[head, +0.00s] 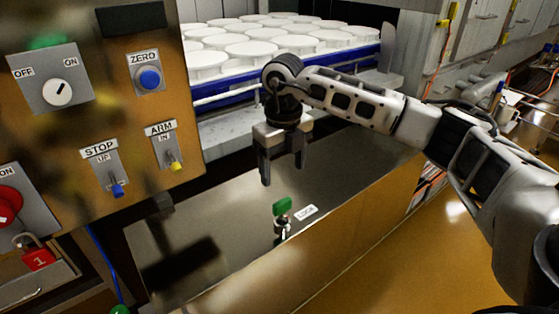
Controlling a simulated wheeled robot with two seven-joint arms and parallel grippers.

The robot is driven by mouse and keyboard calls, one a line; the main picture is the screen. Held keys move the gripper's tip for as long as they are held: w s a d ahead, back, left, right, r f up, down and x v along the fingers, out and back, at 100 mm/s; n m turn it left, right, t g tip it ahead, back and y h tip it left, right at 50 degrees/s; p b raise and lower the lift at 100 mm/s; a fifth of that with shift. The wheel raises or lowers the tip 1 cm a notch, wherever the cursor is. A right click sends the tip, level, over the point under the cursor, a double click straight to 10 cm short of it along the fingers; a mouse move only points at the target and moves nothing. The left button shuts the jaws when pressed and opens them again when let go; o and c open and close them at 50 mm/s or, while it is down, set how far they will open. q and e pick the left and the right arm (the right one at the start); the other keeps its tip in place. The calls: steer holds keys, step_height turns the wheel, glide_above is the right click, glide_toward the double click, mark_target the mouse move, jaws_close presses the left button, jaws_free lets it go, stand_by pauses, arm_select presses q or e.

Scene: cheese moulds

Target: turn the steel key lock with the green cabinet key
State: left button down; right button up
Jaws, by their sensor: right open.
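The green cabinet key (282,207) stands upright in the steel key lock (281,230) on the metal surface. A small white label (306,212) lies just right of it. My right gripper (284,174) points down above the key and slightly behind it in the picture. Its two fingers are apart with nothing between them, and a gap shows between fingertips and key. My left gripper is not in view.
An orange-brown control panel (190,120) with switches and knobs stands at the left. A red padlock (37,257) hangs at lower left. White round moulds (250,47) fill a blue-edged conveyor (225,88) behind my right arm. The metal surface around the lock is mostly clear.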

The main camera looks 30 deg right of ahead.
mark_target(282, 212)
step_height(282, 212, down, 13)
steer(key=shift+r+b, duration=0.2)
steer(key=shift+b, duration=0.45)
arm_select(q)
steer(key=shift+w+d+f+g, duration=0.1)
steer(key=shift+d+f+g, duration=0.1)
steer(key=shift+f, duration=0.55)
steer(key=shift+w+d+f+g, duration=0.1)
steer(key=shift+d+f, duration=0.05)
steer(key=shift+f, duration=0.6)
arm_select(e)
steer(key=shift+f, duration=0.7)
steer(key=shift+a, duration=0.1)
